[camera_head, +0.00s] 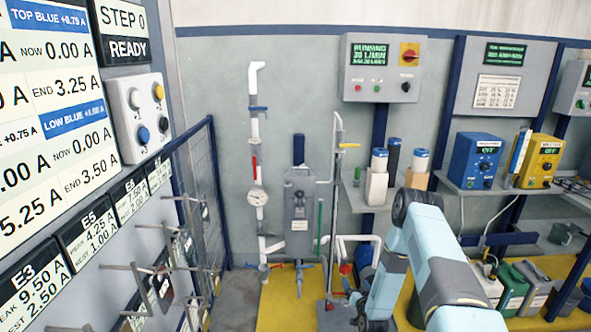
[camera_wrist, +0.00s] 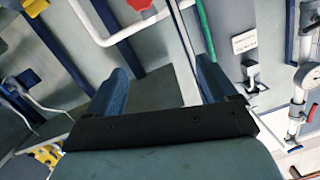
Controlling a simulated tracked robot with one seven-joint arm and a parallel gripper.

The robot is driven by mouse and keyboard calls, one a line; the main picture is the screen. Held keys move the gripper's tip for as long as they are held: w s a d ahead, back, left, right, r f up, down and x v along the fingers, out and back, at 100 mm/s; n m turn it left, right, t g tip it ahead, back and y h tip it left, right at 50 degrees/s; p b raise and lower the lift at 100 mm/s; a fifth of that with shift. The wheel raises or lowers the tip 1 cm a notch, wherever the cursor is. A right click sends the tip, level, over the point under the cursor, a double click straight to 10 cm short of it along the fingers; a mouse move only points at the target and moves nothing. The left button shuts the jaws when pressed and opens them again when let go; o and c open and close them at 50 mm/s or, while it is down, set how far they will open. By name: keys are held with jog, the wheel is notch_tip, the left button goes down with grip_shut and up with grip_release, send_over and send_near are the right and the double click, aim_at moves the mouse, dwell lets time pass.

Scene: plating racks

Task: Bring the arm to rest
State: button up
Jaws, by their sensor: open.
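My gripper (camera_wrist: 162,82) shows in the wrist view with its two blue fingers spread wide apart. It is open, and nothing sits between the fingers. Behind the gap are a grey surface and a white pipe (camera_wrist: 110,38). In the head view my light blue arm (camera_head: 432,245) is bent at the right, in front of the wall pipework. Its lower end hangs near the yellow floor strip, and I cannot make out the fingers there.
A grey tank (camera_head: 300,212) with pipes and a round gauge (camera_head: 257,197) stands at the wall. A rack with T-shaped handles (camera_head: 140,275) is at the left. A blue power unit (camera_head: 474,160), a yellow one (camera_head: 541,161) and several canisters (camera_head: 535,288) are at the right.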

jog(key=w+r+n+g, duration=0.1)
jog(key=w+r, duration=0.3)
jog(key=r, duration=0.8)
jog(key=w+r+n+g, duration=0.1)
jog(key=w+r+g, duration=0.15)
jog(key=r, duration=0.85)
jog(key=s+r+g, duration=0.1)
jog(key=s+r, duration=0.3)
jog(key=r, duration=0.7)
jog(key=s+r+g, duration=0.1)
jog(key=s+r, duration=0.2)
jog(key=r, duration=0.7)
jog(key=s+r+g+h, duration=0.1)
jog(key=s+r, duration=0.8)
jog(key=s+r+g, duration=0.1)
jog(key=s+r, duration=0.2)
jog(key=s, duration=0.8)
jog(key=s+r+g, duration=0.2)
jog(key=s+r, duration=0.1)
jog(key=s, duration=0.9)
jog(key=s+r+g, duration=0.1)
jog(key=s+r, duration=0.2)
jog(key=s, duration=0.8)
jog(key=shift+s+a+r, duration=0.15)
jog(key=shift+s+a, duration=0.1)
jog(key=shift+a, duration=0.2)
